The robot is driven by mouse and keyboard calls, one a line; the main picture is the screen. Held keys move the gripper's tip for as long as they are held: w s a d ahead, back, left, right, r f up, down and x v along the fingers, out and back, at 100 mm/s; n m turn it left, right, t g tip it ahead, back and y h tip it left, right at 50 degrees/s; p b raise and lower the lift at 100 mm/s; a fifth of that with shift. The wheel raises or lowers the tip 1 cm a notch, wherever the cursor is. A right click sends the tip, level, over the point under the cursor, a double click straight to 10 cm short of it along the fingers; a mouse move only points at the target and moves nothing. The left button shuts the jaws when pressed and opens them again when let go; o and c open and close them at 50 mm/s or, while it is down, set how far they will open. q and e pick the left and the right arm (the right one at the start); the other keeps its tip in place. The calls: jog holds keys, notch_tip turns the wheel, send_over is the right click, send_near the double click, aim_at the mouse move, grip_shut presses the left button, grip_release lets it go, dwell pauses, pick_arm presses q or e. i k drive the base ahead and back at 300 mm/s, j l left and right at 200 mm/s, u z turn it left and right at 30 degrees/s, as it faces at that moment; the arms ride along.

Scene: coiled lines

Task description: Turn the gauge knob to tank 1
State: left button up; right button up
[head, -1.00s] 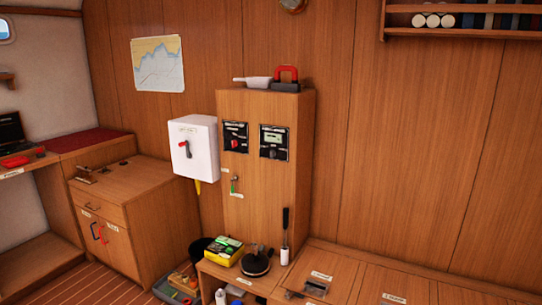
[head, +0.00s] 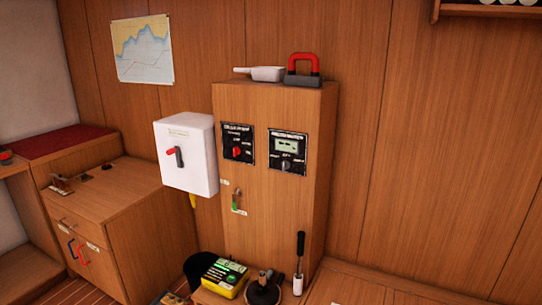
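Two black panels sit side by side on the front of a tall wooden cabinet (head: 270,210). The right panel (head: 288,153) has a small greenish display (head: 287,142) and a dark knob (head: 286,166) below it. The left panel (head: 238,144) has a red knob (head: 237,152). The lettering on both panels is too small to read, so I cannot tell the knob positions. Neither of my grippers is in the head view.
A white box with a red-tipped lever (head: 187,155) juts out left of the cabinet. A yellow case (head: 225,277), a dark round object (head: 264,290) and a black-handled tool (head: 299,262) stand low in front. A red-handled object (head: 303,70) lies on top.

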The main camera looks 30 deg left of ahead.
aim_at(286, 164)
jog(key=i+j, duration=0.75)
jog(key=j+u, duration=0.05)
jog(key=j, duration=0.05)
